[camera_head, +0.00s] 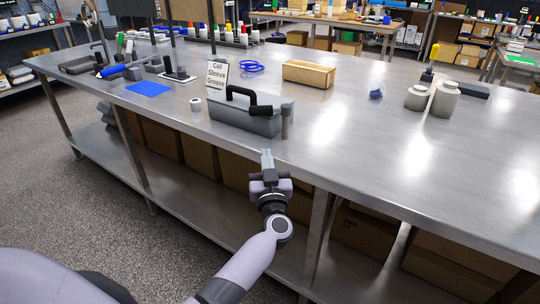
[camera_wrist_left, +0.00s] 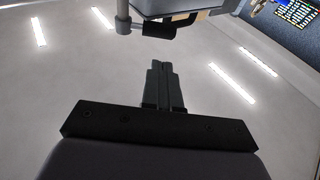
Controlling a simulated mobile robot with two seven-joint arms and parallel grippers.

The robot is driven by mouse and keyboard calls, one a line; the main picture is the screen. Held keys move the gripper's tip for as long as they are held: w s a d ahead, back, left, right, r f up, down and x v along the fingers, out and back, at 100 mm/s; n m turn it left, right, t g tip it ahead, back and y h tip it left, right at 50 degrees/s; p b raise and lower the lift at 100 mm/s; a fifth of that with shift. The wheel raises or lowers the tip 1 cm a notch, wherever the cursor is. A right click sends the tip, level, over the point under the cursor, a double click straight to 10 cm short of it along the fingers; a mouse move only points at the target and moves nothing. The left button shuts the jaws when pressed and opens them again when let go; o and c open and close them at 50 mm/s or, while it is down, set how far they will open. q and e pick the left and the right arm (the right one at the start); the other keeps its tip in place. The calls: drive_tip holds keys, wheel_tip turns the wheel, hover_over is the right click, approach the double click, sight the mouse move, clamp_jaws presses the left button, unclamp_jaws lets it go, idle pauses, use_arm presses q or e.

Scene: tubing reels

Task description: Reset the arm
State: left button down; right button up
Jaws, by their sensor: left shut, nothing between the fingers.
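My left gripper (camera_head: 267,160) is at the front edge of the steel workbench (camera_head: 350,160), with its arm coming up from the lower left. In the left wrist view its two dark fingers (camera_wrist_left: 164,72) lie side by side, closed, with nothing between them. A grey toolbox (camera_head: 245,118) with a black handle stands on the bench just beyond the gripper, apart from it. Part of the toolbox also shows at the top of the left wrist view (camera_wrist_left: 165,8). My right gripper is not in view.
Cardboard boxes (camera_head: 205,166) fill the lower shelf. The bench top right of the toolbox is mostly clear.

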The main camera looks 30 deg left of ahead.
use_arm(q)
drive_tip(key=shift+s+f, duration=0.1)
drive_tip(key=s+d+f+m+g+h, duration=0.1)
drive_tip(key=s+d+f+m+h, duration=0.4)
drive_tip(key=s+f+h, duration=0.3)
drive_tip(key=s+d+f+m+g+h, duration=0.1)
drive_tip(key=s+d+f+m+h, duration=0.5)
drive_tip(key=s+f, duration=0.35)
drive_tip(key=s+a+f+n+g, duration=0.1)
drive_tip(key=s+f+g, duration=0.3)
drive_tip(key=s, duration=0.8)
drive_tip(key=shift+f+n+g, duration=0.3)
drive_tip(key=shift+f+g, duration=0.1)
drive_tip(key=shift+f, duration=0.05)
